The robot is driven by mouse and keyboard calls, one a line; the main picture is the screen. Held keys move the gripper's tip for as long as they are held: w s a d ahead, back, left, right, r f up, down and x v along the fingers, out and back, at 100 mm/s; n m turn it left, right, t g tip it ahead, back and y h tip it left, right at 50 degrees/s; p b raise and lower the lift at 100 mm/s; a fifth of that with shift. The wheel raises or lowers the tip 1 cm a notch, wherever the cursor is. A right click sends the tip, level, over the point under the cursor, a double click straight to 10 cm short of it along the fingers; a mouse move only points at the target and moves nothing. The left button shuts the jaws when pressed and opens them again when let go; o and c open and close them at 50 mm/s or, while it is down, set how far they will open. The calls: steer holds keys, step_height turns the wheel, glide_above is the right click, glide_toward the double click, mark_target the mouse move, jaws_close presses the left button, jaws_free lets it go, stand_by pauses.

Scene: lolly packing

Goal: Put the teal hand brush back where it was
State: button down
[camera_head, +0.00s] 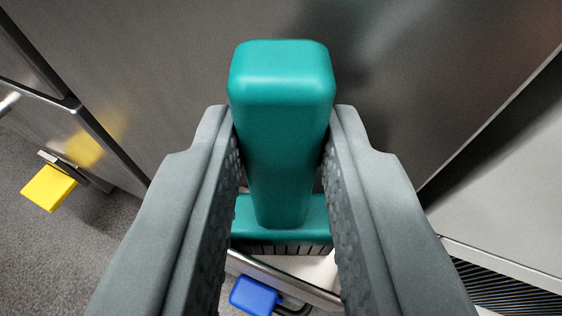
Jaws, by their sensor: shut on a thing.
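The teal hand brush (281,140) stands upright in the picture in the middle of the view. Its block-like handle is between the two grey fingers of my gripper (281,170), which are shut on it. The wider teal head (250,215) is farther from the camera, below the handle in the picture, with dark bristles under it. The brush's lower part is partly hidden by the fingers. I cannot tell whether the bristles touch anything.
Below the brush is a pale surface with a metal rim (290,275). A blue block-shaped piece (255,296) is beside that rim. A yellow piece (48,188) is at the left above grey floor (30,260). Metal panels fill the back; a pale unit (505,190) with dark slats is right.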

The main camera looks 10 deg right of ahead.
steer(key=c, duration=1.2)
jaws_free()
steer(key=shift+c, duration=0.2)
steer(key=shift+s+a+r, duration=0.1)
steer(key=shift+s+r, duration=0.05)
steer(key=shift+s, duration=0.1)
steer(key=v, duration=1.1)
steer(key=shift+s, duration=0.25)
steer(key=shift+r, duration=0.1)
